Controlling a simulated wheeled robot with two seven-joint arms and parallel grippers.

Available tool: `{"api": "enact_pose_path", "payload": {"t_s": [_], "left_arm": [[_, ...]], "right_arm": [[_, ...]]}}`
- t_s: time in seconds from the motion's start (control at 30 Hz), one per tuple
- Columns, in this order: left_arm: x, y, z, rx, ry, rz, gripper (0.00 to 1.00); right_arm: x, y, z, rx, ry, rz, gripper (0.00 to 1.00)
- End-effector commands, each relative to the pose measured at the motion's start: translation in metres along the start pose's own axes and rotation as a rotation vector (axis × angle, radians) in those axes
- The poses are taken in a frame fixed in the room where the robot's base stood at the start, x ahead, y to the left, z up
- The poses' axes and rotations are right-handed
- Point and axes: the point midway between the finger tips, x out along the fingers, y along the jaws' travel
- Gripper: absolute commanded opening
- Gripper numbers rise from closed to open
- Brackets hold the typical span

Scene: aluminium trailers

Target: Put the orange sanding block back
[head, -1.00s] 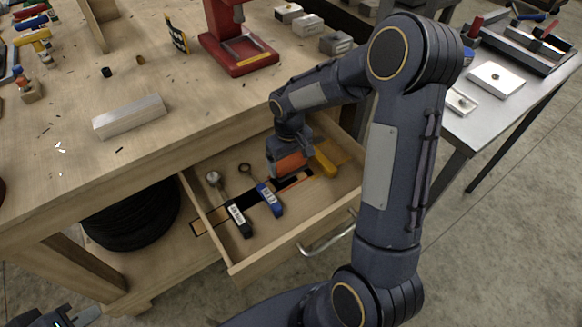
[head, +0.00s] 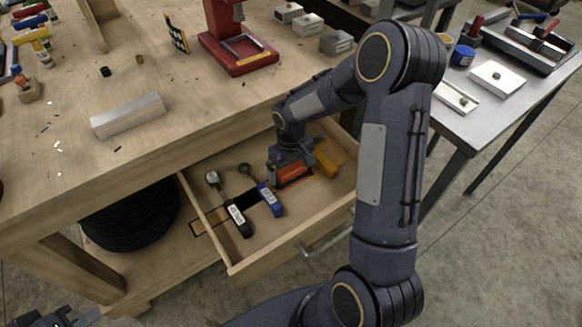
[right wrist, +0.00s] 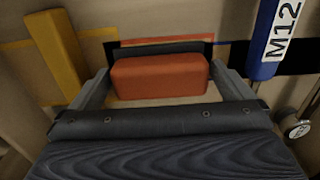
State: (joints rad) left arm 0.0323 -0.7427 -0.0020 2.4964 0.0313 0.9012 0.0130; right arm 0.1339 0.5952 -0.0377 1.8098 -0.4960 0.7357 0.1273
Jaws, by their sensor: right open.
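The orange sanding block (head: 292,173) is in the open drawer, at its outlined dark spot between the blue-handled tool and the yellow tool. In the right wrist view the block (right wrist: 160,76) lies between my right gripper's fingers, with a dark strip and an orange-edged outline just behind it. My right gripper (head: 290,166) is open around the block, low in the drawer. Whether the block is fully seated is hard to tell, as the gripper covers part of it. My left gripper (head: 75,318) is at the bottom left corner, away from the drawer, only partly visible.
The drawer (head: 262,250) also holds a black-handled tool (head: 238,219), a blue-handled tool (head: 269,198) and a yellow tool (head: 325,160) close to the gripper. The wooden bench (head: 60,190) overhangs behind. A metal bar (head: 127,115) and red press (head: 235,50) stand on it.

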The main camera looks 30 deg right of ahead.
Motion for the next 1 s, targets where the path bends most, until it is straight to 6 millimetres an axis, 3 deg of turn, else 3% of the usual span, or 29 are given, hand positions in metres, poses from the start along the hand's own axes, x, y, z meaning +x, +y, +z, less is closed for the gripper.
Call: {"api": "enact_pose_path", "payload": {"t_s": [0.17,0.53,0.8,0.9,1.0], "left_arm": [[-0.004,0.002,-0.002,0.0,0.0,0.0,0.0],[-0.013,0.006,-0.006,0.0,0.0,0.0,0.0],[-0.015,0.007,-0.008,0.0,0.0,0.0,0.0],[-0.015,0.007,-0.008,0.0,0.0,0.0,0.0],[-0.015,0.007,-0.008,0.0,0.0,0.0,0.0]], "right_arm": [[-0.014,0.0,-0.001,0.001,0.005,0.001,1.0],[-0.092,0.0,-0.001,0.0,0.006,0.001,1.0],[-0.123,0.0,0.001,0.001,0.004,0.0,1.0],[-0.137,-0.002,0.01,0.013,0.025,-0.015,1.0],[-0.161,-0.007,0.033,0.041,0.079,-0.05,1.0]]}}
